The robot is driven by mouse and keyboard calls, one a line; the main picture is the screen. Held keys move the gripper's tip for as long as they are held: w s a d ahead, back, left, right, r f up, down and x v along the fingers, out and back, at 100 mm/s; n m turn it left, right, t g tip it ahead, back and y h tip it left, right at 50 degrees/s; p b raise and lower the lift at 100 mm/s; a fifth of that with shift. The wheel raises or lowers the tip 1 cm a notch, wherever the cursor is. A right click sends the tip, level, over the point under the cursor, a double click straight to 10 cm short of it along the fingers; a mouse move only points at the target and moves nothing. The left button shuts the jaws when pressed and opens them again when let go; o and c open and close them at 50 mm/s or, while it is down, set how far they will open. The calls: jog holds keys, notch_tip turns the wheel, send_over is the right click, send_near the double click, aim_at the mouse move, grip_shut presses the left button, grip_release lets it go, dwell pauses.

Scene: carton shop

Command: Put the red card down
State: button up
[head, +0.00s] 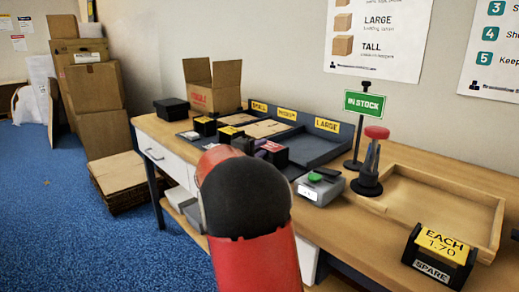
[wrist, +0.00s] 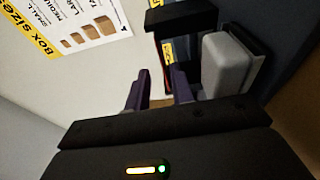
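A small dark stand with a red-pink top, which looks like the red card (head: 270,146), stands on the bench near the middle in the head view, just right of my arm. In the wrist view a thin red edge shows beside a black frame (wrist: 181,18); I cannot tell whether it is the card. My gripper (wrist: 159,88) has two purple fingers, spread apart with a gap between them and no card visible in it. In the head view my arm hides most of the gripper.
Dark stands with yellow tops (head: 204,121) are left of the red one. A grey device with a green button (head: 319,186), a red-knobbed post (head: 372,160), a wooden tray (head: 440,207) and a spare stand (head: 440,256) are to the right. Labelled bins (head: 310,148) line the back.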

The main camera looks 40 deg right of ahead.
jog(key=b+v, duration=0.3)
jog(key=v, duration=0.9)
jog(key=s+a+f+m+g+y, duration=0.1)
jog(key=s+a+f+y, duration=0.25)
jog(key=s, duration=0.35)
jog(key=s+a+f+m+g+y, duration=0.1)
jog(key=s+a+f+y, duration=0.1)
jog(key=s+y, duration=0.35)
jog(key=s+a+f+t+y, duration=0.1)
jog(key=s+a+f+y, duration=0.1)
jog(key=s+a, duration=0.2)
jog(key=s+a+f+y, duration=0.2)
jog(key=s+a+y, duration=0.1)
jog(key=a, duration=0.4)
jog(key=s+a+f+m+t+y, duration=0.1)
jog(key=s+a+f+y, duration=0.1)
jog(key=s+a, duration=0.3)
jog(key=shift+s+a+f+t+y, duration=0.3)
jog(key=shift+a+f+y, duration=0.1)
jog(key=shift+a+y, duration=0.3)
jog(key=shift+d, duration=0.1)
